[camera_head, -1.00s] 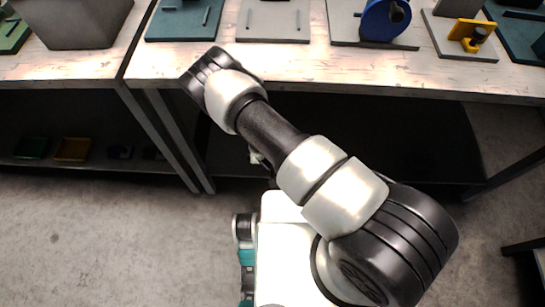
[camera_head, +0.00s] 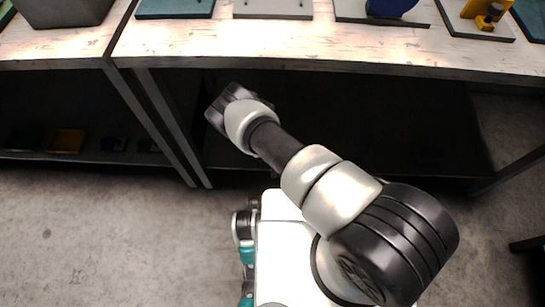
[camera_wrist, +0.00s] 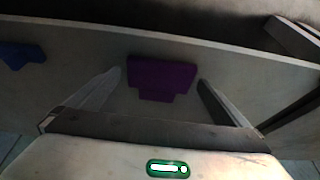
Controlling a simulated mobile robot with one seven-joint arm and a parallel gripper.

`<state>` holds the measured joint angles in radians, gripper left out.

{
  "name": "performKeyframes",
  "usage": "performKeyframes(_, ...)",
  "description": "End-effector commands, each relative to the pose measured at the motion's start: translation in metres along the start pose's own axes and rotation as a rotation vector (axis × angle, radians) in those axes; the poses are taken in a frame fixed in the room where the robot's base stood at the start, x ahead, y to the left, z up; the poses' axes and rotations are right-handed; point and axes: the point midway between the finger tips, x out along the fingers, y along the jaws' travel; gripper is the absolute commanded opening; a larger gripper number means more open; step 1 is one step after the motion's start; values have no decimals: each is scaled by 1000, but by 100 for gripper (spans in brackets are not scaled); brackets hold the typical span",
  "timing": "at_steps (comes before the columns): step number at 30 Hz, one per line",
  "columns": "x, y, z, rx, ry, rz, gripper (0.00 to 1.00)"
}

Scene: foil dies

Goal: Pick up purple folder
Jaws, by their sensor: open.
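The purple folder (camera_wrist: 162,78) shows in the wrist view as a flat purple piece with a narrower lower part. It lies on a grey shelf surface (camera_wrist: 90,50), ahead of my gripper. My gripper (camera_wrist: 160,82) is open, with one finger on each side of the folder in the picture. Nothing is between the fingers that I can see held, and I cannot tell how far the fingertips are from the folder. In the head view the folder is not visible, and my gripper is hidden under the table by my arm.
A blue piece (camera_wrist: 22,55) lies left of the folder on the same surface. The table (camera_head: 300,45) overhangs a dark lower shelf, with its leg (camera_head: 175,130) left of my arm. A yellow bin (camera_head: 68,141) stands on the left lower shelf.

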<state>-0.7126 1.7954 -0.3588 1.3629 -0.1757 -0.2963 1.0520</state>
Motion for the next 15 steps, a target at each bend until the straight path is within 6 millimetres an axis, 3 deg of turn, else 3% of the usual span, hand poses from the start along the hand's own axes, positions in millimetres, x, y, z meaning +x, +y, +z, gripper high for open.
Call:
performKeyframes(9,8,0,-1,-1,1,0,100)
performKeyframes(15,7,0,-1,-1,1,0,68)
